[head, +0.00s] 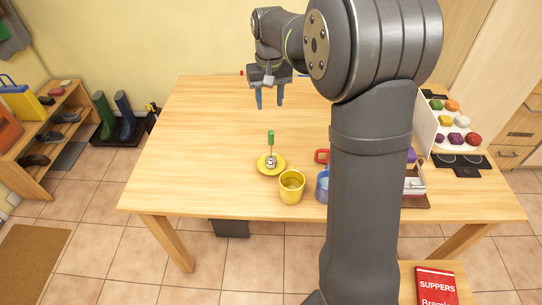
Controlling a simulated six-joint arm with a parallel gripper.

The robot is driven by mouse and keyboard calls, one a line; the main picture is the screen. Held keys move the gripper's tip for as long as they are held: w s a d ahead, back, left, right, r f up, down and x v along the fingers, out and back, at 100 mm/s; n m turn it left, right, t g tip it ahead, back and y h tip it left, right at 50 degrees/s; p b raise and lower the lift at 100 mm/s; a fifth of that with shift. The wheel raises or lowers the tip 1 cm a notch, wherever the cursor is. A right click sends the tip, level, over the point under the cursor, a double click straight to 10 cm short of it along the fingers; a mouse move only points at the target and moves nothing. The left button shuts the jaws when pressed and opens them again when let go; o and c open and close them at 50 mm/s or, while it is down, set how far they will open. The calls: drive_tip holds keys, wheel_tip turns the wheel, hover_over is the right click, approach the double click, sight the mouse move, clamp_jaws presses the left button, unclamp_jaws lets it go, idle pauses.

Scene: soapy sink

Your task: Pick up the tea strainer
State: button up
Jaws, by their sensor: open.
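The tea strainer (271,160) has a silver ball-like lower end and a green handle (270,138). It stands roughly upright on a yellow saucer (281,168) on the wooden table. My gripper (270,105) is open and empty, with its two blue-grey fingers pointing down. In the picture it appears above and beyond the green handle, apart from it. Its exact height over the table is hard to tell.
A yellow mug (291,187) stands just in front of the saucer. A blue mug (322,187) and a red object (321,156) are partly hidden behind my arm. The left part of the table (195,140) is clear. A white panel with colourful pieces stands at the right.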

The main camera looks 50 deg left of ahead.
sight(271, 131)
wheel_tip(271, 131, down, 10)
drive_tip(key=shift+r, duration=0.25)
drive_tip(key=shift+d+f, duration=0.15)
drive_tip(key=shift+f, duration=1.25)
drive_tip(key=shift+d+f, duration=0.15)
drive_tip(key=shift+f, duration=1.2)
clamp_jaws()
